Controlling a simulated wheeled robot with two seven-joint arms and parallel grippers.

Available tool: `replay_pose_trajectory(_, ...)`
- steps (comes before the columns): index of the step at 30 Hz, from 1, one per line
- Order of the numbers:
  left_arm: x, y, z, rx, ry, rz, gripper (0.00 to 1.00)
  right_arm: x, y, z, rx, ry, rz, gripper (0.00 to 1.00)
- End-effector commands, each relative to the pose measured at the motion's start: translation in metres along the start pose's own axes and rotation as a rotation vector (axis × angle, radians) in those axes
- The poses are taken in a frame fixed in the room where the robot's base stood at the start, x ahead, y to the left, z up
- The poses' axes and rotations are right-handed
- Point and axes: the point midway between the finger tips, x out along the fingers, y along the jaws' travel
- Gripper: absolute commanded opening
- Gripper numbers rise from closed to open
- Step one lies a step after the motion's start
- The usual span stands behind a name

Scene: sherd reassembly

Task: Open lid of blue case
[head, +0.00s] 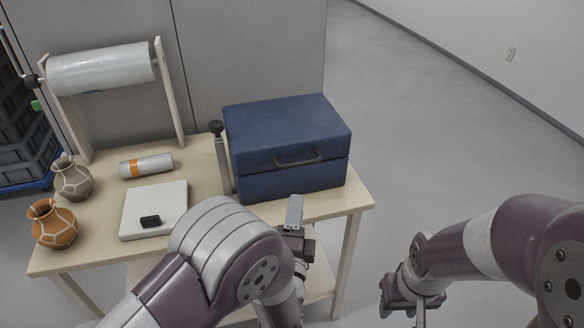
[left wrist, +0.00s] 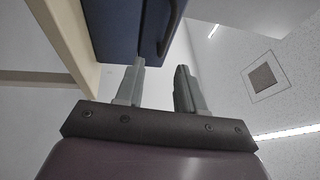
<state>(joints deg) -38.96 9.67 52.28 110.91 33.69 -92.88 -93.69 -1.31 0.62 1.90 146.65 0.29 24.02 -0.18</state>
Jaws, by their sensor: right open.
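The blue case (head: 290,180) stands on the right end of the table with its lid (head: 275,122) down. A dark handle (head: 298,160) is on the lid's front; in the left wrist view this handle (left wrist: 171,25) is above and beyond my fingers. My left gripper (head: 295,212) is in front of the case, below the handle. In the left wrist view my left gripper (left wrist: 160,75) has its fingers apart with nothing between them. I cannot tell whether a finger touches the case. My right gripper (head: 412,305) is open and empty, off the table at lower right.
A clamp-like post (head: 222,160) stands at the case's left side. Further left are a white board (head: 155,205) with a small black object, an orange-banded roll (head: 147,165), two mended pots (head: 54,224) and a roll stand (head: 105,75). Open floor lies right.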

Motion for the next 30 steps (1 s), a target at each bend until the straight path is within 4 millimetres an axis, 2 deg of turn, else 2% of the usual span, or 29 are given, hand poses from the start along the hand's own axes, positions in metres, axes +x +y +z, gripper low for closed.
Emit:
replay_pose_trajectory(1, 0.0, -0.005, 0.001, 0.045, -0.003, -0.027, 0.38, 0.0, 0.0, 0.0, 0.0, 0.0, 0.0, 0.43)
replay_pose_trajectory(5, 0.013, -0.007, 0.001, 0.085, -0.005, -0.033, 0.38, 0.001, 0.0, 0.0, 0.0, 0.0, 0.0, 0.43)
replay_pose_trajectory(15, 0.095, -0.008, 0.001, 0.082, -0.004, -0.03, 0.38, 0.007, 0.0, 0.001, 0.0, -0.001, 0.0, 0.43)
replay_pose_trajectory(18, 0.113, -0.009, 0.001, 0.081, -0.002, -0.03, 0.38, 0.008, 0.0, 0.001, 0.0, -0.001, 0.0, 0.43)
replay_pose_trajectory(22, 0.125, -0.009, 0.001, 0.082, -0.001, -0.028, 0.38, 0.009, 0.0, 0.001, 0.0, -0.001, 0.0, 0.43)
replay_pose_trajectory(30, 0.127, -0.01, 0.001, 0.082, 0.0, -0.028, 0.38, 0.009, 0.0, 0.001, 0.0, -0.001, 0.0, 0.43)
